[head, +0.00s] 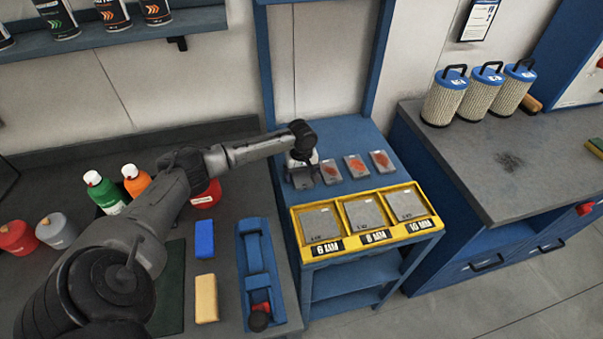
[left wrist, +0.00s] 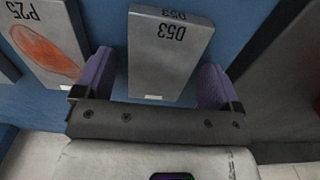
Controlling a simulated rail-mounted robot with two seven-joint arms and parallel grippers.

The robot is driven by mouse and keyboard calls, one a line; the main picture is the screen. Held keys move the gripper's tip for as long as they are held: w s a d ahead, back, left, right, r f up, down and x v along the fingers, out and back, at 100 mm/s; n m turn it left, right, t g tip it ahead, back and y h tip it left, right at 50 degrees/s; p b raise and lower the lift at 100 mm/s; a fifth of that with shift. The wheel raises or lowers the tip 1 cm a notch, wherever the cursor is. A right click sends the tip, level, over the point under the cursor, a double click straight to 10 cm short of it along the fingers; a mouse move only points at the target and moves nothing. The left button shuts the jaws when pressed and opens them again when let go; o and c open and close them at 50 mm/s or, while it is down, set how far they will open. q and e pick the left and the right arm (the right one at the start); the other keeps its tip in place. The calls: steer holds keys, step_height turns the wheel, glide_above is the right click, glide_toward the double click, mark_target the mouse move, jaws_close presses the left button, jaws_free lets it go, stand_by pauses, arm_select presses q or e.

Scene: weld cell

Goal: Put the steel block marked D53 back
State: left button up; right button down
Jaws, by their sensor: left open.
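The steel block marked D53 (left wrist: 170,50) is a plain grey block with its marking on the top face, lying flat on the blue bench top. My left gripper (left wrist: 158,85) is open, with its two purple fingers on either side of the near part of the block. In the head view my left gripper (head: 300,166) is over the left end of the row of blocks and hides most of D53. My right gripper is not in view.
Block P25 (left wrist: 42,45), with a red-orange smear, lies beside D53; three smeared blocks (head: 356,166) show in the head view. Blue uprights (head: 265,65) stand behind.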

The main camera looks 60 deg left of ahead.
mark_target(302, 175)
arm_select(q)
steer(key=shift+r, duration=0.2)
step_height(302, 175, up, 12)
steer(key=p, duration=0.2)
stand_by(0.3)
stand_by(0.4)
